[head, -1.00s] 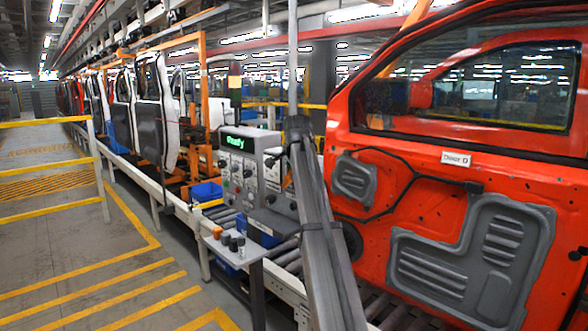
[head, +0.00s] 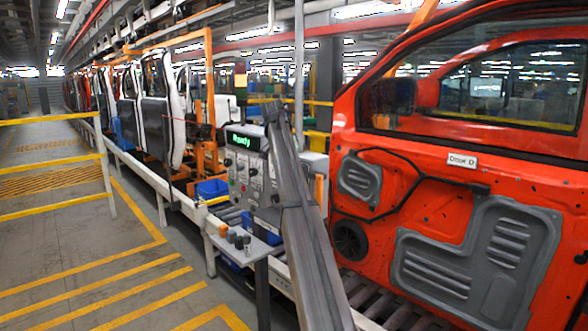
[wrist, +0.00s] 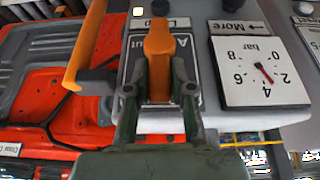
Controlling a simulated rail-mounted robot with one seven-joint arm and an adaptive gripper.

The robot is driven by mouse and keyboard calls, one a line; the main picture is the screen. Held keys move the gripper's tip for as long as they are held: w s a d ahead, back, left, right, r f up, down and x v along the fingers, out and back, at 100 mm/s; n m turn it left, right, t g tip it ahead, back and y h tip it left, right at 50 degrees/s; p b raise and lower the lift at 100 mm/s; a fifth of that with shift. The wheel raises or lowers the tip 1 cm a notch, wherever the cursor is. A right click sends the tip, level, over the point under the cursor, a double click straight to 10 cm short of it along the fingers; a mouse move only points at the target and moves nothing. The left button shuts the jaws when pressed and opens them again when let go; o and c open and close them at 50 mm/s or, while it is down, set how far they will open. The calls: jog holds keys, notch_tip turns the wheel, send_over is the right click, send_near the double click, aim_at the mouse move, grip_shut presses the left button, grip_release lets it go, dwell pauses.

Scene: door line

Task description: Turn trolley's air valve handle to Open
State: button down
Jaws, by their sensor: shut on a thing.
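In the wrist view my gripper (wrist: 158,92) has a finger on each side of an upright orange handle (wrist: 158,48) and is shut on it. The handle stands in front of a dark plate with white lettering (wrist: 183,48), mostly hidden behind it; I can read only a few letters. In the head view a grey control panel (head: 236,172) with a green "Ready" display stands by the line. My arm crosses in front of its right side. The gripper and the orange handle cannot be made out there.
A white pressure gauge (wrist: 262,70) marked bar is right of the handle in the wrist view. A long orange bar (wrist: 86,45) is to its left. The red door (head: 375,250) stands right of my arm. The aisle floor (head: 60,245) at left is clear.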

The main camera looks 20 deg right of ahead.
jog(key=shift+f, duration=0.1)
jog(key=c, duration=1)
grip_release()
jog(key=v, duration=1.2)
